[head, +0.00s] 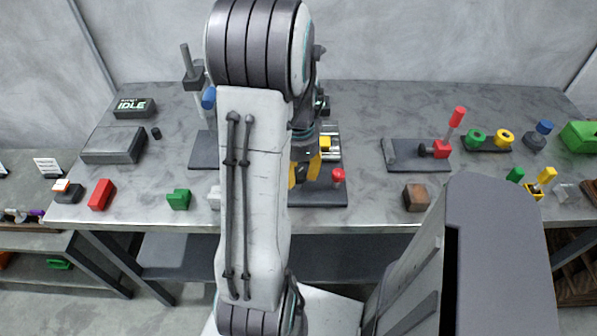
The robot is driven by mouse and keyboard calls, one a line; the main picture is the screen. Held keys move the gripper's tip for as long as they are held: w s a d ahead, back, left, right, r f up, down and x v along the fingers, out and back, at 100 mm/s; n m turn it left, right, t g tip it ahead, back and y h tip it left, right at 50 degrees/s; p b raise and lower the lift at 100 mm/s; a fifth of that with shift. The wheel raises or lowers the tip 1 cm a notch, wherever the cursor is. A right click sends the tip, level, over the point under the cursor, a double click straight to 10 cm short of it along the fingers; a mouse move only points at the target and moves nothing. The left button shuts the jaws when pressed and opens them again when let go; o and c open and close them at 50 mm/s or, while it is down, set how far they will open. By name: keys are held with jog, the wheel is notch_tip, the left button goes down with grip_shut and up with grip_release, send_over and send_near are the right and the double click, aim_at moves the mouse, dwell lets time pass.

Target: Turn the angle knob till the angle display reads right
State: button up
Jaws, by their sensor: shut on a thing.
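My gripper (303,171) has yellow fingers and is partly hidden behind my own arm. It reaches down over a dark base plate (325,197) in the middle of the table. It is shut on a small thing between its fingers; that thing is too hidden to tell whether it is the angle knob. A black display (133,107) at the far left reads "IDLE". I cannot make out an angle display.
The grey table (375,110) holds a device with a red-tipped lever (457,117), a brown block (416,197), a red block (102,194) and a green block (179,199). Green and yellow rings (503,138) sit at the right. The table is clear behind the lever device.

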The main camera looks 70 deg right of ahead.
jog(key=n+b, duration=0.1)
jog(key=n, duration=0.3)
jog(key=shift+n, duration=0.3)
jog(key=shift+d, duration=0.1)
jog(key=o, duration=1.2)
notch_tip(320, 180, up, 12)
dwell(0.8)
